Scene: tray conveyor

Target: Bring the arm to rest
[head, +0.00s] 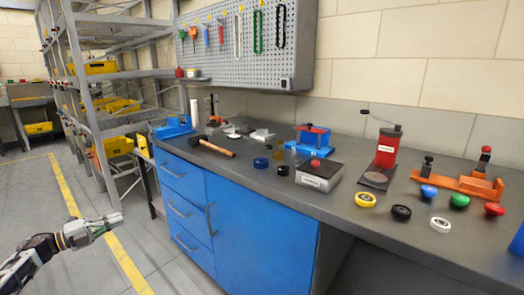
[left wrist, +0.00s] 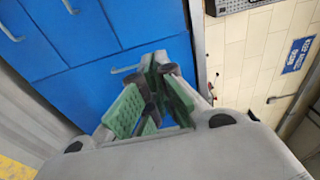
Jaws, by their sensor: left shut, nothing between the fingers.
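My left gripper (head: 114,219) is at the lower left of the head view, over the grey floor and in front of the blue drawer cabinet. Its arm comes in from the lower left corner. In the left wrist view its green-padded fingers (left wrist: 158,66) come together at the tips, with nothing between them. The blue cabinet (head: 262,228) is apart from the gripper, to its right in the head view; its blue front (left wrist: 95,75) also fills much of the left wrist view. My right gripper is not in view.
The dark workbench top (head: 335,200) carries a hammer (head: 217,149), a red press (head: 389,146), an orange fixture (head: 460,185) and several coloured rings and knobs. Metal shelving (head: 95,115) stands at the left. Open floor with a yellow line (head: 127,262) lies around the gripper.

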